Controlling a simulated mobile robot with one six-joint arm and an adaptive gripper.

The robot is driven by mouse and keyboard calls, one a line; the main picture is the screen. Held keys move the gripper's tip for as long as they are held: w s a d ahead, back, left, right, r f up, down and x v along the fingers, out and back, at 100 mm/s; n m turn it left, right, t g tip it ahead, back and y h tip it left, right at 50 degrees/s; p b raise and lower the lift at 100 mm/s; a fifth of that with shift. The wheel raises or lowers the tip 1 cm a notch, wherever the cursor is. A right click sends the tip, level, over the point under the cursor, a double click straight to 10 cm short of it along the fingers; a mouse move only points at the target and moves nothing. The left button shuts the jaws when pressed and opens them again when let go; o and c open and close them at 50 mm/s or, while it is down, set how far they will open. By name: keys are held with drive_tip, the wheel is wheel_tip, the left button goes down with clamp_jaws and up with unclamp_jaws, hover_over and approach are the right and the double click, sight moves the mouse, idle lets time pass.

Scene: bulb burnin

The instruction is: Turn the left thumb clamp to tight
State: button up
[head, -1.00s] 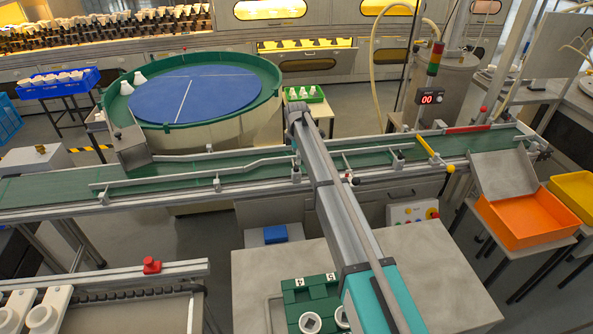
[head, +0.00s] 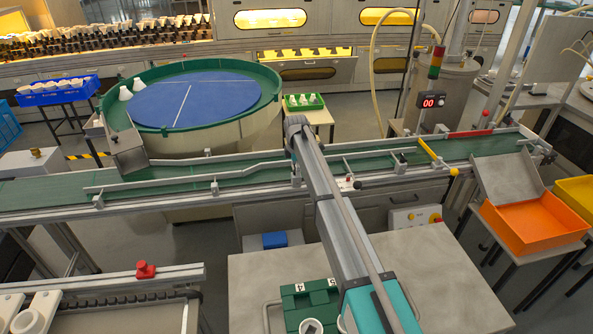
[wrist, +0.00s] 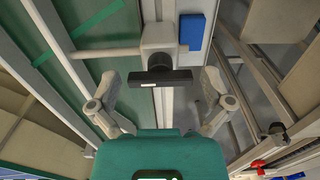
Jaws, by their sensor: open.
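In the wrist view, a thumb clamp (wrist: 160,78) with a black bar-shaped handle sits on a pale grey bracket (wrist: 160,38) at the belt's edge. The bar lies crosswise in the picture. My gripper (wrist: 161,90) is open, with one finger on each side of the handle and a visible gap to both. The fingers do not appear to touch it. In the head view my arm crosses in front of the conveyor (head: 240,183), and I cannot make out my gripper there. Which bracket on the conveyor it is at is unclear in the head view.
A blue block (wrist: 193,32) is close to the bracket on the right in the wrist view. A guide rail (head: 150,183) runs along the belt. A bench (head: 440,275) with a green numbered fixture (head: 290,303) stands below my arm. An orange bin (head: 535,225) is at the right.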

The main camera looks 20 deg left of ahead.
drive_tip(key=c, duration=1)
